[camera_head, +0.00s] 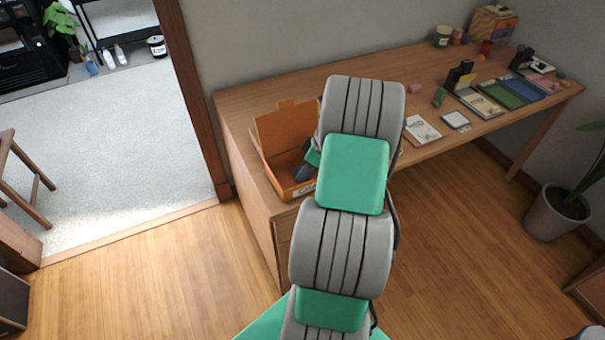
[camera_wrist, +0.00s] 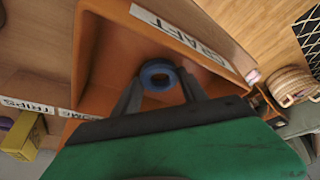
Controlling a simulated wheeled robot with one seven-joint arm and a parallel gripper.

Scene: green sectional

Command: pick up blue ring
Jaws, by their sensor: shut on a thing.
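The blue ring (camera_wrist: 157,65) shows in the wrist view between the two dark fingertips of my gripper (camera_wrist: 160,84). My gripper is shut on it. The ring is inside or just over the orange box marked CRAFT (camera_wrist: 105,45); I cannot tell whether it touches the box floor. In the head view, the open orange box (camera_head: 283,135) stands on the left end of the desk. There my arm hides the ring and most of my gripper; a dark part of the gripper (camera_head: 303,168) shows over the box.
The wooden desk (camera_head: 240,105) runs along the wall. White cards (camera_head: 421,130), a black stamp-like item (camera_head: 460,75) and coloured trays (camera_head: 505,92) lie to the right of my arm. A yellow item (camera_wrist: 22,135) and a woven basket (camera_wrist: 292,85) show near the box. A potted plant (camera_head: 555,212) stands at the right.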

